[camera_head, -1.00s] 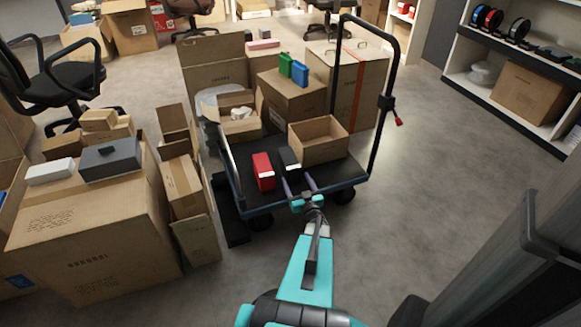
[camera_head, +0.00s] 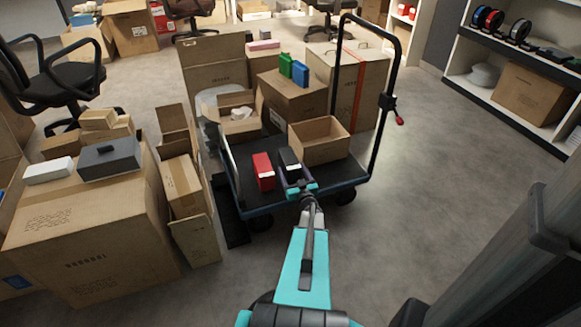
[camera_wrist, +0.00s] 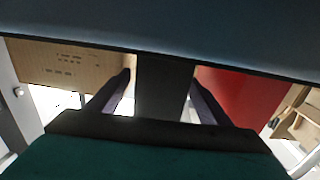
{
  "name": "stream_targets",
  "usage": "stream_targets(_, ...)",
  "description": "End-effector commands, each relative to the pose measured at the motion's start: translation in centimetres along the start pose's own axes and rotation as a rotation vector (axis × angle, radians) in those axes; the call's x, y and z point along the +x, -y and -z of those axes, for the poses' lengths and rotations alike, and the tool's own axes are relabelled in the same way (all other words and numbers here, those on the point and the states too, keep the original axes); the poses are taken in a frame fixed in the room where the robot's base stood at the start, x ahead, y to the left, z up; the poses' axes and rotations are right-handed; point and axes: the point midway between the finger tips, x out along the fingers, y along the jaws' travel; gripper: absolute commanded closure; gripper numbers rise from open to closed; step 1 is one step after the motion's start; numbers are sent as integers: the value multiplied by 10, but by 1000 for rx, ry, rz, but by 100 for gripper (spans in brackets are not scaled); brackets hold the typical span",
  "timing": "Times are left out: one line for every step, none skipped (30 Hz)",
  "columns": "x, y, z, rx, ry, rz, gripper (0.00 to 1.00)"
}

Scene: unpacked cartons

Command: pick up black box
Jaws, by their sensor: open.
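The black box (camera_head: 288,157) stands on the dark deck of the cart (camera_head: 330,177), between a red box and an open carton. Its near part is partly hidden by my gripper (camera_head: 295,176). In the wrist view, the black box (camera_wrist: 165,90) stands between the two open fingers of my gripper (camera_wrist: 160,79). A gap shows on each side, so the fingers flank the box and do not close on it. The box rests on the deck.
The red box (camera_head: 263,171) is close on the left of the black box. The open carton (camera_head: 322,153) is close on its right. The cart's tall black handle (camera_head: 381,130) rises on the right. Stacked cartons stand left of the cart; floor is clear on the right.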

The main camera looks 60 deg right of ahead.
Motion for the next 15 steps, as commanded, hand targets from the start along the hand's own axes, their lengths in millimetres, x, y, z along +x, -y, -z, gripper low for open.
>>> stream_targets(6,0,-2,0,-1,1,27)
stream_targets(9,0,-3,0,-1,1,27)
stream_targets(14,0,-3,0,-2,1,27)
stream_targets(18,0,-4,0,-2,1,27)
stream_targets(22,0,-4,0,-2,1,27)
stream_targets(27,0,-3,0,-2,1,27)
stream_targets(30,0,-3,0,-2,1,27)
stream_targets(34,0,-2,0,-2,1,27)
stream_targets(37,0,-2,0,-1,1,27)
stream_targets(40,-1,-2,0,-1,1,27)
stream_targets(42,-1,-2,0,-1,0,27)
stream_targets(43,-1,-2,0,-1,0,27)
stream_targets(44,-1,-1,0,-1,0,27)
stream_targets(45,-1,-1,0,0,-1,27)
stream_targets(45,-1,-1,0,0,-1,27)
